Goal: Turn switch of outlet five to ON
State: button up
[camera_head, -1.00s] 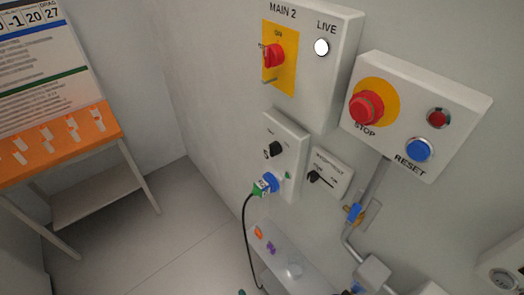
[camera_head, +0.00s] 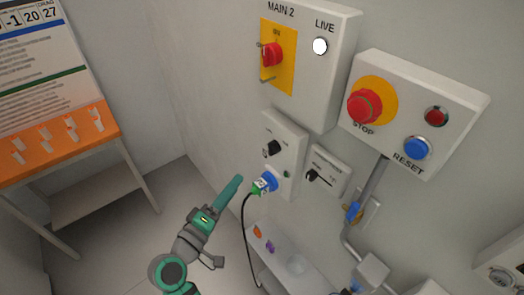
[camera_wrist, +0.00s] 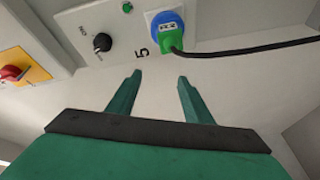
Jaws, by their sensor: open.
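Outlet five is a white wall box (camera_head: 293,140) below the MAIN 2 box. Its black rotary switch (camera_head: 272,148) also shows at upper left in the wrist view (camera_wrist: 102,42), with small ON lettering beside it. I cannot tell which way the knob points. A green plug (camera_wrist: 172,38) sits in the blue socket (camera_wrist: 165,22), beside the printed 5. My gripper (camera_head: 237,182) is left of the plug in the head view. In the wrist view its two green fingers (camera_wrist: 160,77) are apart and empty, short of the panel and touching nothing visible.
A black cable (camera_head: 246,225) hangs from the plug. The MAIN 2 red switch (camera_head: 271,54) and red STOP button (camera_head: 364,105) are above. A small black-handled switch (camera_head: 318,176) is at right. A shelf (camera_head: 290,262) is below. An orange-topped stand (camera_head: 55,150) is left.

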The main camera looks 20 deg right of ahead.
aim_at(273, 148)
notch_tip(273, 148, up, 11)
jog(key=s+m+g+h, duration=0.3)
jog(key=m+g+h, duration=0.1)
jog(key=m+g, duration=0.2)
jog(key=x, duration=1)
jog(key=shift+w+f, duration=0.3)
jog(key=shift+w, duration=0.15)
jog(key=shift+d, duration=0.25)
jog(key=shift+s, duration=0.1)
jog(key=c, duration=1.1)
